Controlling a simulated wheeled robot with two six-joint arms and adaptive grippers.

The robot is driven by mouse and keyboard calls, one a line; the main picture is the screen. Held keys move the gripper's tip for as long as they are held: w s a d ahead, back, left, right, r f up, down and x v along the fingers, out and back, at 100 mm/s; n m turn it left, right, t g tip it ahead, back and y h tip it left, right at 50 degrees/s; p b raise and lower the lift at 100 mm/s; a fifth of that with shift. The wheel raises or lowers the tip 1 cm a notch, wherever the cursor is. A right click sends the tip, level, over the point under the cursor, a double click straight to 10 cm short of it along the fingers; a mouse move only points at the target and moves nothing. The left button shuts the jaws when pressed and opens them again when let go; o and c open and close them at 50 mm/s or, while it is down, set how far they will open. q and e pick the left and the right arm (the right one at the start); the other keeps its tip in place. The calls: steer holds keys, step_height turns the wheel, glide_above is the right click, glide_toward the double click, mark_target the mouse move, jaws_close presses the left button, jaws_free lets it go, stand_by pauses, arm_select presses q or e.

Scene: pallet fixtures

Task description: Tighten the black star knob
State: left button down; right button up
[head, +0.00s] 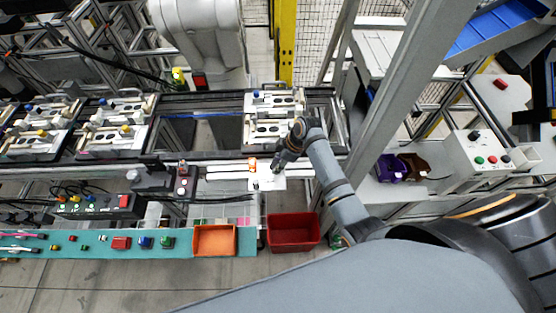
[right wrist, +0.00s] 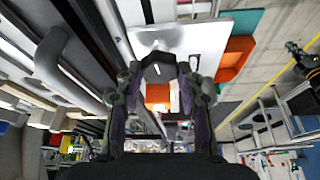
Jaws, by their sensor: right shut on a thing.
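My right gripper (head: 279,166) reaches in from the right in the head view, over the edge of the conveyor below the nearest pallet fixture. In the right wrist view my right gripper (right wrist: 158,72) has its two fingers on either side of a dark grey, lobed piece, which I take for the black star knob (right wrist: 158,62). The fingers are shut on it. A white plate (right wrist: 185,40) lies behind the knob. In the head view the gripper hides the knob. My left gripper is not in view.
Pallet fixtures (head: 115,128) stand on the conveyor at left. An orange bin (head: 214,254) and a red bin (head: 293,247) are below the gripper. A grey post (head: 405,95) rises at right.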

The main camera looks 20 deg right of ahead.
stand_by(0.4)
steer(key=o, duration=1.2)
steer(key=v, duration=1.2)
steer(key=shift+s, duration=0.1)
